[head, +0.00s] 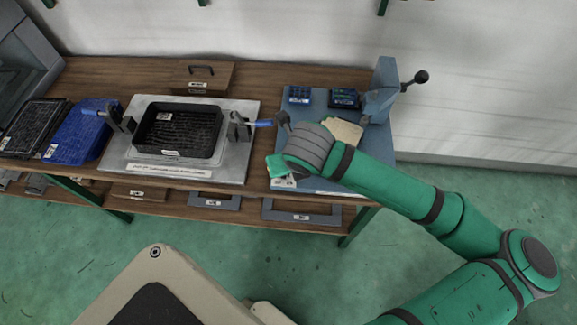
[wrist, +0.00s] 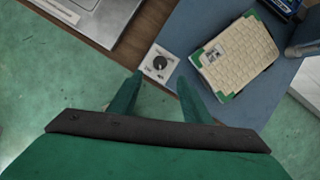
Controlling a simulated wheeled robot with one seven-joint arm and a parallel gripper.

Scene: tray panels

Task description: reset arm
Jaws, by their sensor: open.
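My green arm reaches in from the right in the head view, its end over the front of the blue panel at the bench's right. My gripper (wrist: 158,95) shows in the wrist view with two green fingers apart and nothing between them. In the head view the fingers are mostly hidden behind the wrist. A beige panel with green corners (wrist: 240,60) lies on the blue surface (wrist: 190,82), right of and beyond the fingertips. A small white plate with a black knob (wrist: 159,62) lies just beyond the fingertips.
A black tray (head: 180,152) sits on a metal plate (head: 235,172) between two blue-handled clamps. A blue tray (head: 77,145) and a black tray (head: 22,145) lie at left. A lever fixture (head: 385,88) stands at the blue panel's back right. Open floor (head: 70,240) lies before the bench.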

